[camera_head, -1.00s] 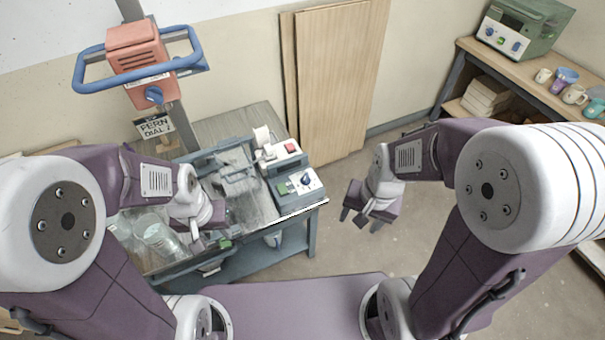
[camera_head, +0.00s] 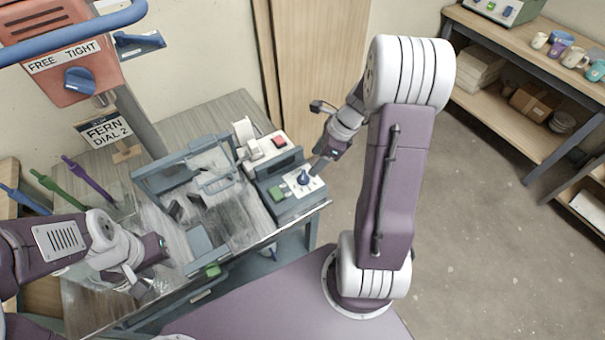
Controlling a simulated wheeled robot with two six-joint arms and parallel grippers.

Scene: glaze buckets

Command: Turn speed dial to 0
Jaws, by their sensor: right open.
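A small blue dial (camera_head: 303,178) stands on a white panel on the grey-blue box at the bench's right end. Its markings are too small to read, and it carries no readable name. My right gripper (camera_head: 319,166) is open, just right of this dial and pointing down toward it. I cannot tell whether a finger touches the dial. My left gripper (camera_head: 158,252) hangs over the left front part of the bench, away from the dial. Its fingers do not show clearly enough to tell open from shut.
A pink unit (camera_head: 62,45) with a blue knob (camera_head: 80,80), labelled FREE and TIGHT, hangs on a post. A sign (camera_head: 103,131) below reads FERN DIAL 2. A red button (camera_head: 279,142) sits behind the dial. Shelves (camera_head: 530,70) hold cups. Floor at right is clear.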

